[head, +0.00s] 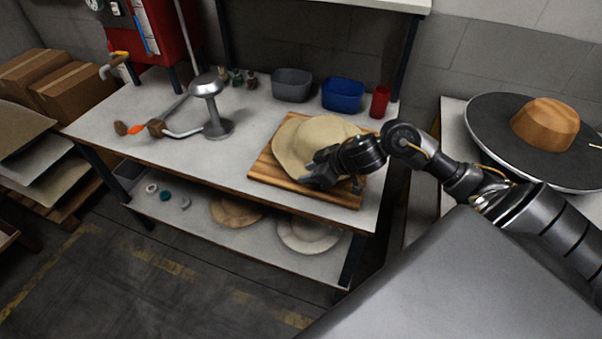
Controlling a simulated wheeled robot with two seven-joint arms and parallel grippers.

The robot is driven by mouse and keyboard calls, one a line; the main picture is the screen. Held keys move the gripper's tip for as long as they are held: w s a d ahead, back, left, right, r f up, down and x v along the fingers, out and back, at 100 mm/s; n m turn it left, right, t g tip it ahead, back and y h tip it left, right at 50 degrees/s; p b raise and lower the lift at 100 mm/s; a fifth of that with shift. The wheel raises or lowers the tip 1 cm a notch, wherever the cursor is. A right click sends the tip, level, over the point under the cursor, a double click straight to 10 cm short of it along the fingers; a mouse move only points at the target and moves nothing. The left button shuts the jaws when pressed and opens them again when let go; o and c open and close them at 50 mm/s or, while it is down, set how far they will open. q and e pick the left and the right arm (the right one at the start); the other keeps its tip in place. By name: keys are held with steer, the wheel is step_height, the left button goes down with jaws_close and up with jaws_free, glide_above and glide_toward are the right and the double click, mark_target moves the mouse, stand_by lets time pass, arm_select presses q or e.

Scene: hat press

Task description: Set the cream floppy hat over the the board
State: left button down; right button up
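The cream floppy hat (311,138) lies on the wooden board (298,193) at the right part of the workbench. Its crown is up, and its brim reaches past the board's far left edge. My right gripper (322,182) is at the hat's front right side, low over the board. The dark wrist covers part of the brim, and I cannot see whether the fingers are open or hold the brim. My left gripper is not in view.
A metal hat stand (214,108) with a crank rises left of the board. A grey bin (291,86), a blue bin (343,95) and a red cup (379,102) stand behind. A wide black hat with a tan crown (545,125) is at the right. The bench's front left is clear.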

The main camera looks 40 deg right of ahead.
steer(key=v, duration=0.6)
stand_by(0.8)
steer(key=s+a+f+m+t+h, duration=0.2)
steer(key=s+a+f, duration=0.2)
steer(key=a+f, duration=0.3)
steer(key=s+a+f+m+g+h, duration=0.1)
steer(key=s+a+f+g, duration=0.2)
steer(key=s, duration=0.5)
steer(key=s+a+f+m+g+h, duration=0.15)
steer(key=s+f+g, duration=0.3)
steer(key=s, duration=0.45)
step_height(320, 180, down, 28)
steer(key=s, duration=0.2)
steer(key=s+d+f+g, duration=0.1)
steer(key=s+d+f, duration=0.1)
steer(key=s+f, duration=1.2)
steer(key=shift+s+d+g, duration=0.35)
steer(key=shift+s+d, duration=0.05)
steer(key=shift+s, duration=0.45)
